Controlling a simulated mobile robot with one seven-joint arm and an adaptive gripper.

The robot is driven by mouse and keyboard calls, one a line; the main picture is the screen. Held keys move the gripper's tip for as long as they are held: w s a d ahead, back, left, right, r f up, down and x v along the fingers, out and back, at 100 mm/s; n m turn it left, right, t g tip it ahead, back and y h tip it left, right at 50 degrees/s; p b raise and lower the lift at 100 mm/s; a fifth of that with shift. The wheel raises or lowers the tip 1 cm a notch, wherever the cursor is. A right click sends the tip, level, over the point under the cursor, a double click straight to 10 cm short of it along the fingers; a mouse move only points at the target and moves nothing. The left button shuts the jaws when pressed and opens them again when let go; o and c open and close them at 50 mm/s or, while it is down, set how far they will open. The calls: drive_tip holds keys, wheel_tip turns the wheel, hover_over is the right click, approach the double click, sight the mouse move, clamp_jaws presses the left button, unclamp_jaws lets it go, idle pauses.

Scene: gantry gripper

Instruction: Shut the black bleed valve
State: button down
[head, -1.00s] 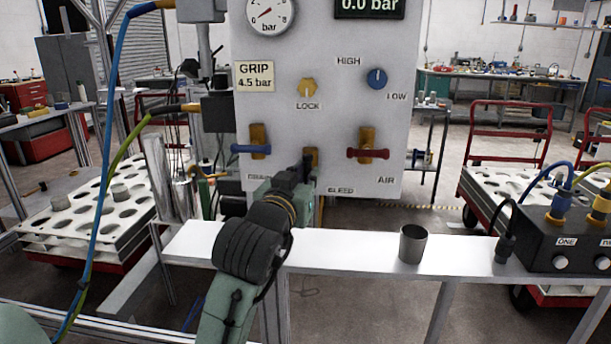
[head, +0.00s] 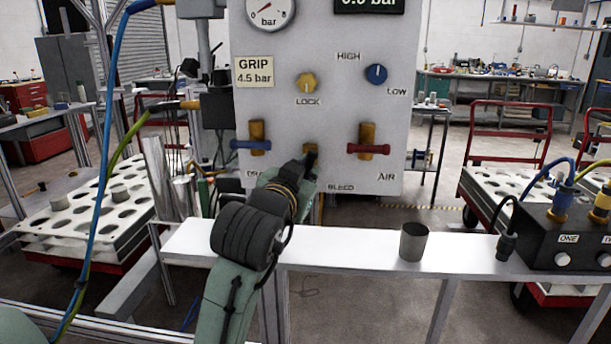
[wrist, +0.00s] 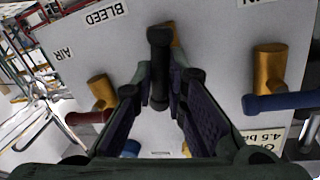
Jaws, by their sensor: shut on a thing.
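The black bleed valve handle (wrist: 159,62) stands upright in the wrist view, crosswise to the level red and blue handles. Part of its brass body (wrist: 176,34) shows behind it; the body also shows in the head view (head: 311,143). My gripper (wrist: 161,82) has its two fingers on either side of the black handle and is shut on it. In the head view my gripper (head: 306,166) reaches the lower middle of the panel, above the BLEED label, and hides much of the handle there.
The blue-handled valve (head: 250,145) is left of the black one and the red-handled valve (head: 368,149) right, both close by. A yellow LOCK knob (head: 307,83) and blue knob (head: 376,74) sit above. A grey cup (head: 413,242) stands on the white ledge (head: 350,247) below.

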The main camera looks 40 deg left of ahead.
drive_tip(key=m+b, duration=0.1)
drive_tip(key=m, duration=0.2)
drive_tip(key=shift+g, duration=0.4)
drive_tip(key=m+b, duration=0.1)
drive_tip(key=m, duration=0.2)
drive_tip(key=shift+w+d+g+y, duration=0.1)
drive_tip(key=shift+g+y, duration=0.2)
drive_tip(key=shift+g, duration=0.1)
drive_tip(key=m+b, duration=0.1)
drive_tip(key=m, duration=0.2)
drive_tip(key=shift+g, duration=0.4)
drive_tip(key=shift+d+m+g+y+b, duration=0.1)
drive_tip(key=shift+m+g+y+b, duration=0.4)
drive_tip(key=shift+m, duration=1.3)
drive_tip(key=c, duration=1.6)
unclamp_jaws()
